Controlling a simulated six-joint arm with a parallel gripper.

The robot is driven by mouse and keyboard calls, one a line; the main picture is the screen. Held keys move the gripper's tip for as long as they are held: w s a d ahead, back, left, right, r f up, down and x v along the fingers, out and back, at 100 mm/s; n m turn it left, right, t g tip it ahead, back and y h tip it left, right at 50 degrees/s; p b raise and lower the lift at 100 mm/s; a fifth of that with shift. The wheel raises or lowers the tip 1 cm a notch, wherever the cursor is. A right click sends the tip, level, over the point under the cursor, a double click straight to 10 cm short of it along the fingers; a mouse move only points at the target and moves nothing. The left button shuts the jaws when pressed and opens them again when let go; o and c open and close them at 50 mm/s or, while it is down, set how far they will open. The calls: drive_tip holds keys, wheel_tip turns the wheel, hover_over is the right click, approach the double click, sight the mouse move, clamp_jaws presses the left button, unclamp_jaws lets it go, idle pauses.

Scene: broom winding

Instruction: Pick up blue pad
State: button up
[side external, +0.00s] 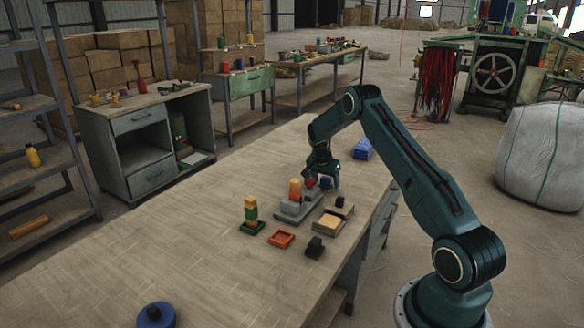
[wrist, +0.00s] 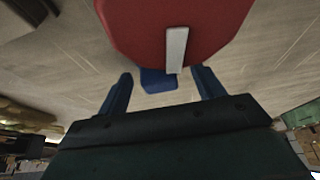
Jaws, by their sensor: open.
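Two blue things lie on the wooden table. A round blue disc with a knob (side external: 156,315) is at the near left edge, and a blue block (side external: 362,149) is at the far right; I cannot tell which is the pad. My gripper (side external: 323,182) is low over the table, close to a small red piece (side external: 310,182). In the wrist view my gripper (wrist: 160,86) has its fingers apart. A large red thing (wrist: 165,30) with a pale strip fills the top and hides part of the view.
The table's left part is mostly clear.

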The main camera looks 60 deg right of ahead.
sight(325, 178)
drive_tip(key=c, duration=1.1)
drive_tip(key=shift+r, duration=0.2)
wheel_tip(325, 178, up, 20)
drive_tip(key=shift+f, duration=0.15)
drive_tip(key=o, duration=0.4)
drive_tip(key=shift+c, duration=1.4)
